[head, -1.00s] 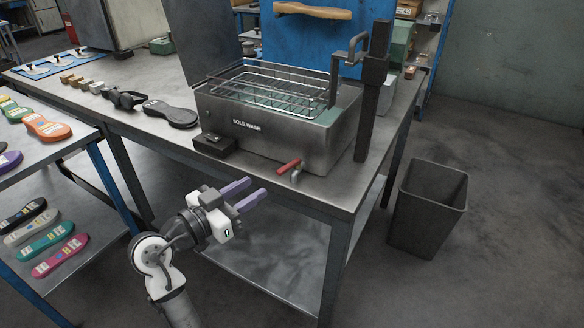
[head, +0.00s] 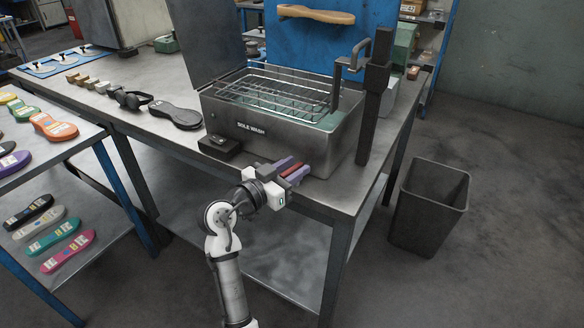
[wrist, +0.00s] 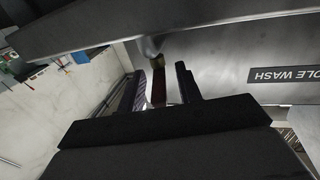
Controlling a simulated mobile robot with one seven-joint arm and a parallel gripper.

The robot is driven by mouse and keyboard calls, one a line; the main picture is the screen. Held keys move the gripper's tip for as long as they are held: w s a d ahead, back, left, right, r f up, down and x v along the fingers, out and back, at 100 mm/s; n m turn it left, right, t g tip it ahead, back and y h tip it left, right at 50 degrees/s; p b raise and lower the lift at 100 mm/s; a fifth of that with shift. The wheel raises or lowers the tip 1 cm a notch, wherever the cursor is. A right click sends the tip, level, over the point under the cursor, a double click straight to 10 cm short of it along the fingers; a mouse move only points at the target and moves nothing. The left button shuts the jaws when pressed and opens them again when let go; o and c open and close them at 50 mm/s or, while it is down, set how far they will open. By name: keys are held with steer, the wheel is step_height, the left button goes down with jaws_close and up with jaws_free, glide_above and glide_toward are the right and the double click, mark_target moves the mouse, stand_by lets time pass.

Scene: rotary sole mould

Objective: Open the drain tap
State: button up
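The drain tap's red handle (head: 291,169) sticks out at the front of the steel SOLE WASH tank (head: 250,137), near its lower right. My gripper (head: 290,170) reaches over the bench edge with its two purple fingers on either side of the handle. In the wrist view the dark red handle (wrist: 158,88) lies between the fingers of my gripper (wrist: 162,85), with a narrow gap showing on each side. The rounded metal tap body (wrist: 150,48) is just beyond the fingertips. In the head view the tap body is hidden by my gripper.
A black box (head: 220,147) sits left of the tap on the bench (head: 335,187). A dark upright post (head: 371,115) stands at the tank's right. A wire rack (head: 275,90) lies on the tank. A grey bin (head: 428,205) stands on the floor at right.

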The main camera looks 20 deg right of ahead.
jaws_close()
steer(key=shift+s+d+n+t+y, duration=0.2)
steer(key=shift+n+t+y, duration=0.2)
steer(key=shift+n+t, duration=0.3)
steer(key=shift+s+n+t+y, duration=0.15)
steer(key=shift+n+t+y, duration=0.65)
steer(key=shift+t, duration=0.5)
jaws_free()
